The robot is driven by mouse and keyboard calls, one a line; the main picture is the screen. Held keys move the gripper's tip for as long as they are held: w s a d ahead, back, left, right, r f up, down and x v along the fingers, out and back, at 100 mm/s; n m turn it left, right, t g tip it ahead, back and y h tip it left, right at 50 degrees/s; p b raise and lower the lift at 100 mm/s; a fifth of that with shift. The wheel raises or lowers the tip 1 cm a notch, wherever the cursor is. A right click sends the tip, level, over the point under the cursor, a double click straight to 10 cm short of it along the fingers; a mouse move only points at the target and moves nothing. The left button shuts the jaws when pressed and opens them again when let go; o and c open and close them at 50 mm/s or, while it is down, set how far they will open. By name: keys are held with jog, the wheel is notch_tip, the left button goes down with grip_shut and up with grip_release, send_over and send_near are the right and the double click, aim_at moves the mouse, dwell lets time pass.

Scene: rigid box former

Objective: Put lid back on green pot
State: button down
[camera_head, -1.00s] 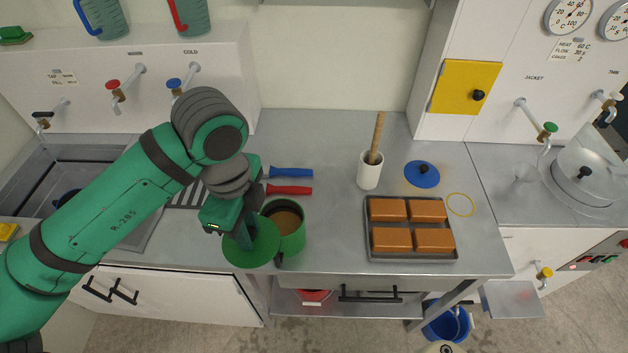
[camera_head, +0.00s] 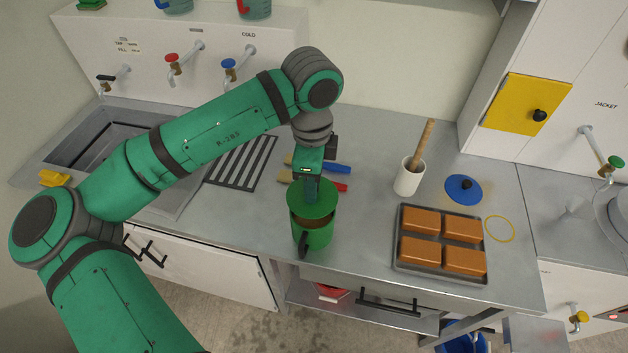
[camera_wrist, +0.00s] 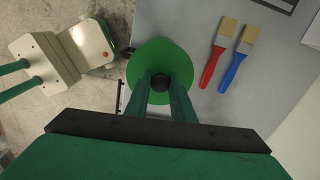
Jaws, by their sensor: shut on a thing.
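The green pot (camera_head: 314,236) stands upright on the steel worktop near its front edge, with a dark handle facing the front. My gripper (camera_head: 311,188) points down above the pot and is shut on the lid's knob. In the wrist view the dark knob (camera_wrist: 159,83) sits between my two fingertips, with the round green lid (camera_wrist: 150,58) below.
A red brush (camera_wrist: 211,64) and a blue brush (camera_wrist: 235,66) lie just behind the pot. A tray (camera_head: 400,267) of brown blocks, a white mortar (camera_head: 409,178) with a pestle, and a blue lid (camera_head: 470,193) are to the right. A sink (camera_head: 85,150) is at left.

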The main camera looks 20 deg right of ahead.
jog(key=shift+f, duration=2.45)
jog(key=shift+f, duration=0.2)
dwell(0.4)
jog(key=c, duration=1)
grip_release()
jog(key=shift+r, duration=0.1)
jog(key=shift+r, duration=3.4)
